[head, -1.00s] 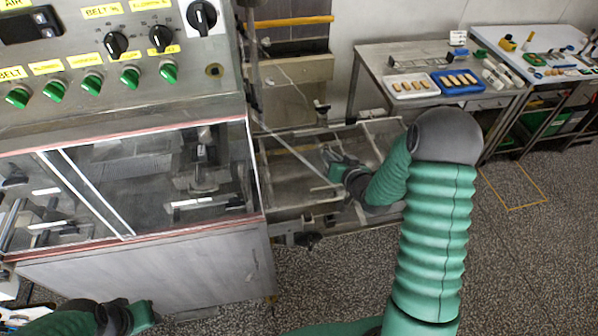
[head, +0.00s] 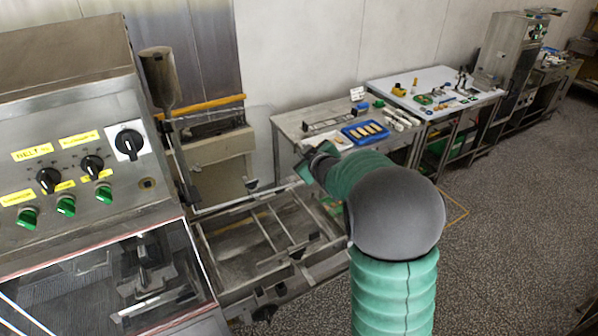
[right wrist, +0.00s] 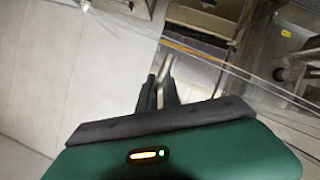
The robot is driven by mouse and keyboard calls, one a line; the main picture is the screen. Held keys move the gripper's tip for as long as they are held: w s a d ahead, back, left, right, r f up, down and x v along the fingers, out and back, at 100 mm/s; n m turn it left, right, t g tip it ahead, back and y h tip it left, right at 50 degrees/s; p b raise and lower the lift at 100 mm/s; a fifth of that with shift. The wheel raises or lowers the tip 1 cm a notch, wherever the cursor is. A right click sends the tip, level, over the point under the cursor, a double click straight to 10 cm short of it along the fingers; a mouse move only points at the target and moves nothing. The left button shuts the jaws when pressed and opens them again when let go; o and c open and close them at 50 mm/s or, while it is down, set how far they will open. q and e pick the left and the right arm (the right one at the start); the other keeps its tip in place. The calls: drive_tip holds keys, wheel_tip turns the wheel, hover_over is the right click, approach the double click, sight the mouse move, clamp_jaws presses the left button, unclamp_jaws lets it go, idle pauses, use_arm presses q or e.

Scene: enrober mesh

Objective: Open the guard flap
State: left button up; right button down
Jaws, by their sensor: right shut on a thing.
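The guard flap (head: 262,150) is a clear sheet, hard to make out, standing raised over the open mesh frame (head: 235,262) at the machine's right side. Its clear sheet and thin edge also cross the right wrist view (right wrist: 225,68). My right gripper (head: 316,158) is up at the flap's right side, above the frame and in front of the back table. In the right wrist view, its dark fingers (right wrist: 160,90) are shut on a pale, narrow part of the flap; the grip is partly hidden. My left gripper is out of view.
The machine's control panel (head: 75,150) with knobs and its clear window (head: 110,285) stand at the left. A table with a blue tray (head: 365,132) is behind my right gripper. A white-topped table (head: 435,90) stands farther right. Speckled floor is open at right.

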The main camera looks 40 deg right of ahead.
wheel_tip(320, 180, up, 5)
drive_tip(key=shift+w+r+p, duration=0.1)
drive_tip(key=shift+r+p, duration=0.05)
drive_tip(key=shift+p, duration=0.45)
drive_tip(key=shift+a+r, duration=0.15)
drive_tip(key=shift+r, duration=0.5)
drive_tip(key=c, duration=2)
unclamp_jaws()
drive_tip(key=shift+o, duration=0.9)
drive_tip(key=shift+f, duration=0.15)
